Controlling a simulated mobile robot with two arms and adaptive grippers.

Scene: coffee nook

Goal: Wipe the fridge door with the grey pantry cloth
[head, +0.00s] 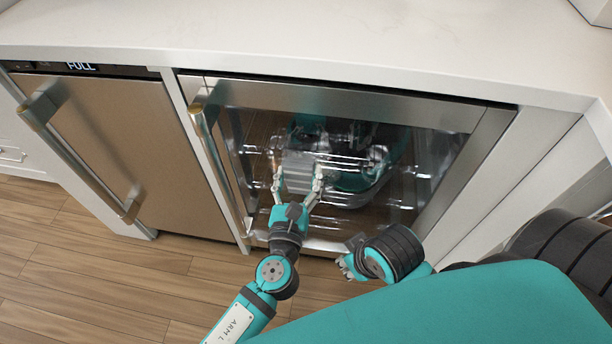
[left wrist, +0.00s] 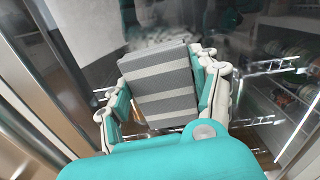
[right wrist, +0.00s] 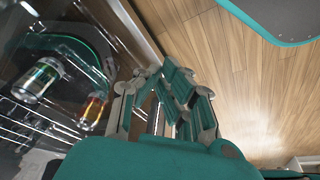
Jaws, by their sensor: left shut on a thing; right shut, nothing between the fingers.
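The fridge door (head: 440,165) is glass in a steel frame, under the counter, and looks closed. My left gripper (head: 297,182) is in front of the glass, shut on the grey cloth (head: 300,162). In the left wrist view the cloth (left wrist: 160,85) shows lighter stripes between the fingers, its far edge at or close to the glass; I cannot tell if it touches. Pale smears (left wrist: 158,45) show beyond it; I cannot tell marks from reflections. My right gripper (right wrist: 165,100) is shut and empty, low by the door's bottom edge.
The fridge's long bar handle (head: 222,165) stands out just left of my left gripper. A steel-fronted appliance (head: 125,140) with its own bar handle is further left. The white counter (head: 330,40) overhangs above. The wooden floor (head: 90,265) is clear.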

